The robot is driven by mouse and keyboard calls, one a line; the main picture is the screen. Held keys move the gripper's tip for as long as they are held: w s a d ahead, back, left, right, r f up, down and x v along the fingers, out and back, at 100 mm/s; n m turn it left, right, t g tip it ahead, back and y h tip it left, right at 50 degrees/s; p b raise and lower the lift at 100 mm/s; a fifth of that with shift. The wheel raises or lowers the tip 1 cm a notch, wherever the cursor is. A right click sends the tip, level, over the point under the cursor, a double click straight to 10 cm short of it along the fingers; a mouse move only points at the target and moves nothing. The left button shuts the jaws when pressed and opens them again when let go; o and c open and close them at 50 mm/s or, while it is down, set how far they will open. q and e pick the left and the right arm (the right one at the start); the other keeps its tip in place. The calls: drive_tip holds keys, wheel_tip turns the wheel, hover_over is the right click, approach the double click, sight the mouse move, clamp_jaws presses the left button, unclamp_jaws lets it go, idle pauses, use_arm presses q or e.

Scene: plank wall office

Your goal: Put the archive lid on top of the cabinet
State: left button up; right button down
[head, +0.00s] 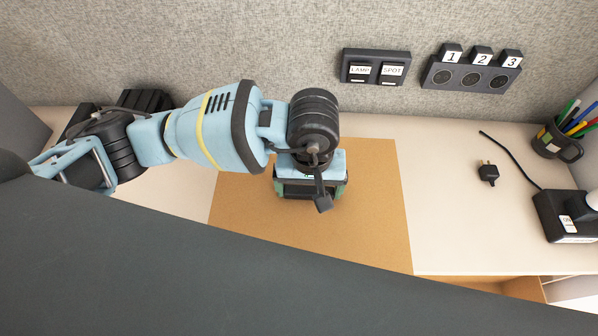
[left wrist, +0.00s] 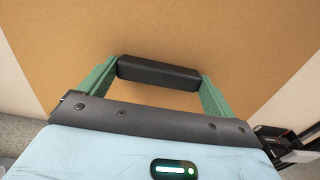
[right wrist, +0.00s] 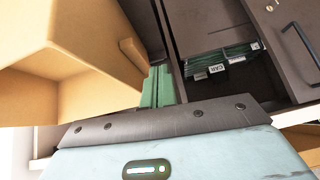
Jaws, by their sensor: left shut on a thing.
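A flat tan board (head: 385,220), which looks like the archive lid, lies over the white desk and also fills the left wrist view (left wrist: 240,40). My left gripper (head: 310,190) points down at its middle. In the left wrist view the green fingers (left wrist: 158,78) are shut on a dark bar (left wrist: 158,72) that looks like the lid's handle. In the right wrist view a dark brown cabinet (right wrist: 205,22) has hanging green files in an opening. My right gripper's green fingers (right wrist: 158,85) are together, beside a tan box-like piece (right wrist: 75,60) with a small bar. The right gripper is outside the head view.
A large dark panel (head: 200,270) hides the foreground. A plug (head: 488,173), a black power box (head: 565,215) and a pen cup (head: 555,145) are at the right. Labelled switches (head: 376,68) and numbered sockets (head: 470,75) are on the wall.

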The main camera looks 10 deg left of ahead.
use_arm(q)
drive_tip(key=shift+w+a+f, duration=0.1)
drive_tip(key=shift+w+a, duration=0.55)
drive_tip(key=shift+w, duration=0.35)
drive_tip(key=shift+w+a+f, duration=0.1)
drive_tip(key=shift+w+a, duration=0.55)
drive_tip(key=shift+w, duration=0.3)
drive_tip(key=shift+w+a+f+p, duration=0.15)
drive_tip(key=shift+w+f, duration=0.05)
drive_tip(key=shift+f, duration=0.45)
drive_tip(key=shift+w+a+f+p, duration=0.15)
drive_tip(key=shift+w+f, duration=0.05)
drive_tip(key=shift+f, duration=0.9)
drive_tip(key=shift+f, duration=0.2)
drive_tip(key=o, duration=0.8)
